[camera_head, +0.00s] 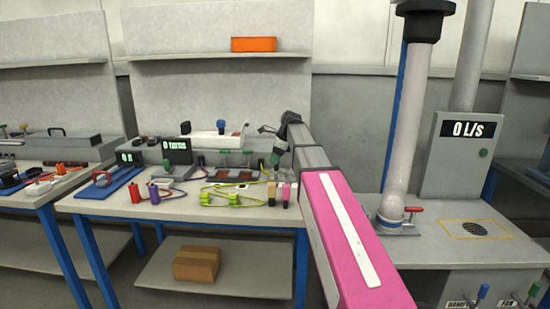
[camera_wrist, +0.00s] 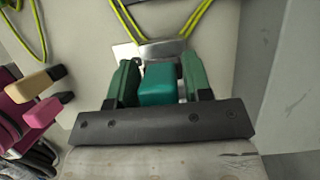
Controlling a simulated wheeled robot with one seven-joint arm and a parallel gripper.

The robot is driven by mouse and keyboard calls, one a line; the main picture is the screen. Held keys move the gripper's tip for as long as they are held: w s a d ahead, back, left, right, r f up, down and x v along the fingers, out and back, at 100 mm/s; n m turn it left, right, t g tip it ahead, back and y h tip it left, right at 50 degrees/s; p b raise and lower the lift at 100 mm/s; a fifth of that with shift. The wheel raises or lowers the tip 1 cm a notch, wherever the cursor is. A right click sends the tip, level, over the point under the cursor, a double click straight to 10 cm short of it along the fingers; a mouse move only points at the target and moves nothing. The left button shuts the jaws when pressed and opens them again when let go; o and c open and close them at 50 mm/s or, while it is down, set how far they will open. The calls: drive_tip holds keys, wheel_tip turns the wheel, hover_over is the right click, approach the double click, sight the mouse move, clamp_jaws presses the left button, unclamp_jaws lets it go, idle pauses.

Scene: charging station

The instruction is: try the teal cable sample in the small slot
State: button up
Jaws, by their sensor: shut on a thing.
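The teal cable sample (camera_wrist: 158,84) sits between the two green fingers of my gripper (camera_wrist: 160,82) in the wrist view. The gripper is shut on it. In the head view my gripper (camera_head: 278,152) is above the back right part of the middle bench, and the sample cannot be made out there. A shiny metal plate (camera_wrist: 125,52) lies just beyond the fingertips in the wrist view, partly hidden by the sample and fingers. I cannot make out the small slot, nor whether the sample touches the plate.
Tan (camera_wrist: 37,81) and pink (camera_wrist: 42,112) pieces stand left of my gripper. Yellow-green cables (camera_wrist: 190,20) run beyond the plate. The middle bench (camera_head: 115,207) also holds red and purple plugs (camera_head: 144,192) and a blue board (camera_head: 110,183).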

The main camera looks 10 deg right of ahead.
drive_tip(key=shift+f, duration=0.3)
drive_tip(key=o, duration=1)
drive_tip(key=shift+o, duration=0.2)
drive_tip(key=shift+r, duration=0.1)
drive_tip(key=v, duration=1)
drive_tip(key=shift+d+r, duration=0.2)
drive_tip(key=shift+r, duration=0.15)
drive_tip(key=shift+s, duration=0.1)
